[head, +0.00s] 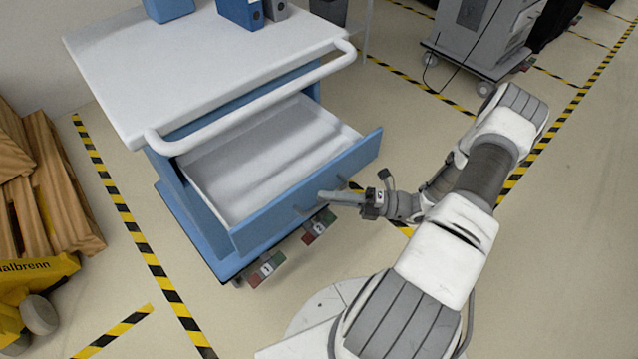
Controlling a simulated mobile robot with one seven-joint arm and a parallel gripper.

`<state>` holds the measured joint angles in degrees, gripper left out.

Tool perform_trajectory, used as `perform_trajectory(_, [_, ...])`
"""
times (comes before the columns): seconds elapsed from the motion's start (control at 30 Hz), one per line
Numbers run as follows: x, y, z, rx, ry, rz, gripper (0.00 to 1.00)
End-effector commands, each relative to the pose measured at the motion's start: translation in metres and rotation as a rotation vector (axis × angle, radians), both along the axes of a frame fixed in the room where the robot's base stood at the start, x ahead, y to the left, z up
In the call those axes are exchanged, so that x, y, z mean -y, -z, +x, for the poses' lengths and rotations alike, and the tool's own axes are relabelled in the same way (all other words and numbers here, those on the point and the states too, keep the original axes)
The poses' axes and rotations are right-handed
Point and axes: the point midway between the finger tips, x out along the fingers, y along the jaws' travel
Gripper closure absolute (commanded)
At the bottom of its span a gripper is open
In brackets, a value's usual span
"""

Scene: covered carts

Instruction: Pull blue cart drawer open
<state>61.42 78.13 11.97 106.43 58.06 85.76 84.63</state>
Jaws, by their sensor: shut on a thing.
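The blue cart (204,222) with a white top (200,60) and a white push bar stands left of my arm. Its drawer (270,160) is pulled well out toward me. The inside is white and looks empty. The blue drawer front (275,220) faces my arm. My gripper (335,197) is at the right part of the drawer front, shut on what appears to be its handle. The handle is mostly hidden behind the fingers.
Blue binders (240,12) stand on the cart top. Wooden pallets (45,185) and a yellow pallet truck (30,290) are at the left. A grey machine on wheels (480,40) stands at the back right. Yellow-black floor tape (140,240) runs beside the cart; floor at the right is clear.

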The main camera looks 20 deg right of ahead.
Motion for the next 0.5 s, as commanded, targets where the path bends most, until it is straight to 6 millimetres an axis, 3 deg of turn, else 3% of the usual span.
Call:
perform_trajectory(0.4, [0.0022,-0.0002,-0.0032,0.002,0.001,-0.002,1.00])
perform_trajectory(0.43, [0.0022,-0.0002,-0.0032,0.002,0.001,-0.002,0.82])
perform_trajectory(0.5, [0.0022,-0.0002,-0.0032,0.001,0.000,-0.002,0.69])
